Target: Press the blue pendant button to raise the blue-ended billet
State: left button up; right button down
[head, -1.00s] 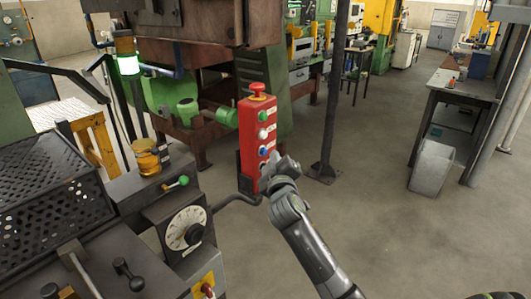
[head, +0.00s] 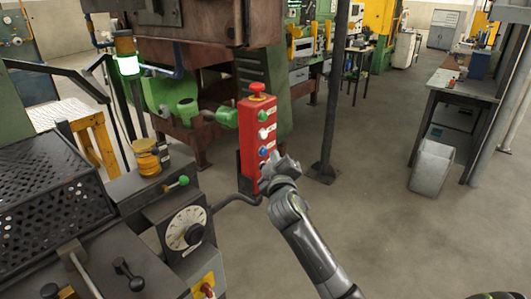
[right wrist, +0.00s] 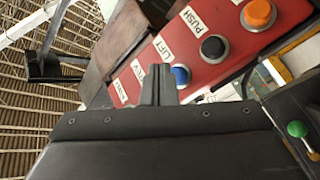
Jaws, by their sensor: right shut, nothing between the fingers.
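My right gripper (head: 267,170) is at the pendant's lower face, just below the blue button, hiding what lies there. In the right wrist view the shut, empty fingers (right wrist: 158,82) reach up to the pendant, just left of the blue button (right wrist: 180,75). I cannot tell whether they touch it. A black button (right wrist: 213,48) and an orange button (right wrist: 258,14) lie further along the face. The blue-ended billet and my left gripper are not in view.
A red mushroom button (head: 257,88) tops the pendant. A machine with a dial (head: 186,228) and a green-knobbed lever (head: 183,180) stands left of it. A dark post (head: 333,100) rises behind on the right.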

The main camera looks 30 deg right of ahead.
jog(key=shift+w, duration=0.1)
jog(key=shift+w+a, duration=0.2)
jog(key=shift+w, duration=0.15)
